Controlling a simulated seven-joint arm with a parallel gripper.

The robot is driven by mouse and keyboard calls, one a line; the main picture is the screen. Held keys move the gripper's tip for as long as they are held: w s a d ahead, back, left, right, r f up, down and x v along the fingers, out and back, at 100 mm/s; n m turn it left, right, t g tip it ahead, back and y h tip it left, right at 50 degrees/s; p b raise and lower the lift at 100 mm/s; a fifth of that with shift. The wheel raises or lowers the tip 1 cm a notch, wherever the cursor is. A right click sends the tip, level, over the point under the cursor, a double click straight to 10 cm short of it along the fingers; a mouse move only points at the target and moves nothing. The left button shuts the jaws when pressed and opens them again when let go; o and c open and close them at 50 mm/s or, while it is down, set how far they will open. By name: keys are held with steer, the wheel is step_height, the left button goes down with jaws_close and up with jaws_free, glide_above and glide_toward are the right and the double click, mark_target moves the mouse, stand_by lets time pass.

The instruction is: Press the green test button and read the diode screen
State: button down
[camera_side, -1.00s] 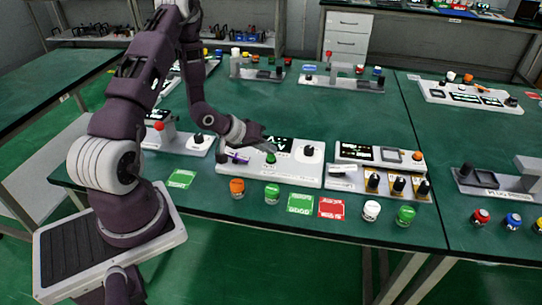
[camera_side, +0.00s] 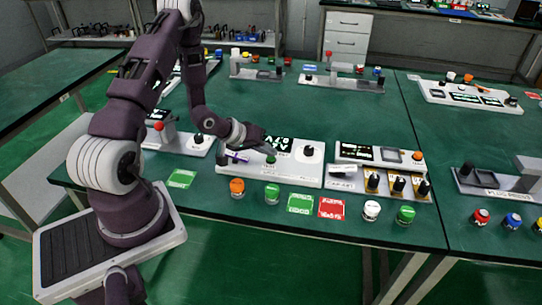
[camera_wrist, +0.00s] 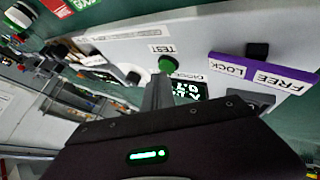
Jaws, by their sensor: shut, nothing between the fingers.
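The green test button (camera_side: 271,158) sits on the white diode tester (camera_side: 300,174). In the wrist view the button (camera_wrist: 166,63) is beside the word TEST. My gripper (camera_side: 268,149) is shut and empty, its tips at the button; in the wrist view the fingertips (camera_wrist: 161,78) meet or nearly meet it. I cannot tell for certain whether they touch. The diode screen (camera_side: 280,143) is black with bright characters; the lower line looks like 0.7V. In the wrist view the screen (camera_wrist: 190,90) is partly hidden by my gripper.
A black knob (camera_side: 309,150) is on the tester's right. Orange (camera_side: 237,187) and green (camera_side: 272,193) caps and green and red cards (camera_side: 331,208) lie in front. Another panel (camera_side: 380,155) stands to the right.

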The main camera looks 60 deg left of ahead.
mark_target(268, 158)
stand_by(0.4)
steer(key=shift+r, duration=0.9)
steer(key=shift+r, duration=2.55)
